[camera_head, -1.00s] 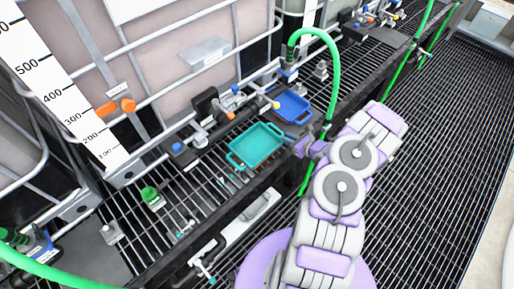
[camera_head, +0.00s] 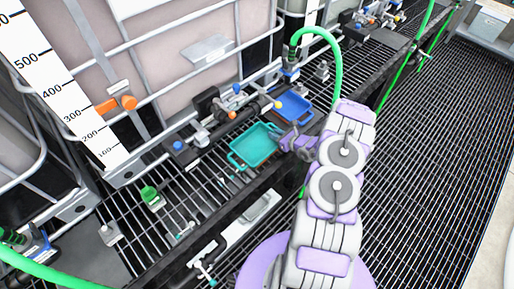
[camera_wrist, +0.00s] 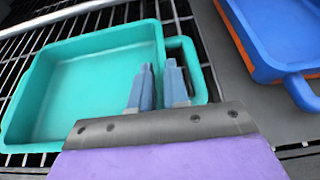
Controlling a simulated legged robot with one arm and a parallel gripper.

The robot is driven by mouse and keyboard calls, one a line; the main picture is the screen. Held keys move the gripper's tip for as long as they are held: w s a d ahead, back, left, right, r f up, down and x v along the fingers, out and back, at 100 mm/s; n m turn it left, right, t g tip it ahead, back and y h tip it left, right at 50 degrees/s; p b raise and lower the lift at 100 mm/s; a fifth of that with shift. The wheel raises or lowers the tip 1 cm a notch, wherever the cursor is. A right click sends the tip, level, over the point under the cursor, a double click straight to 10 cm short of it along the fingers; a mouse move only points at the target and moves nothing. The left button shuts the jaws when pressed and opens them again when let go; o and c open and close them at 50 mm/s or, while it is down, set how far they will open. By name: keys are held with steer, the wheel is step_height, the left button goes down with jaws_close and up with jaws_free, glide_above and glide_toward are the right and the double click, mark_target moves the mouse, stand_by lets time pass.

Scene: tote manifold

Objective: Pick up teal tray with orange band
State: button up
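The teal tray (camera_head: 256,146) lies on the grated shelf in the head view. It fills the left of the wrist view (camera_wrist: 95,85), with a loop handle (camera_wrist: 204,80) on its right side. My gripper (camera_head: 286,139) is at the tray's right end. In the wrist view its two fingers (camera_wrist: 158,64) stand apart, one over the tray's inside and one over the handle opening, with the tray's right wall between them. Contact with the wall cannot be told.
A blue tray (camera_head: 293,106) lies just beyond my gripper; the wrist view shows orange along its lower edge (camera_wrist: 236,38). Valves and fittings (camera_head: 235,100) stand behind the teal tray. A green hose (camera_head: 336,62) arches near my arm. The grated floor at right is clear.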

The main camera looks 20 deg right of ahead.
steer(key=shift+d, duration=0.2)
jaws_close()
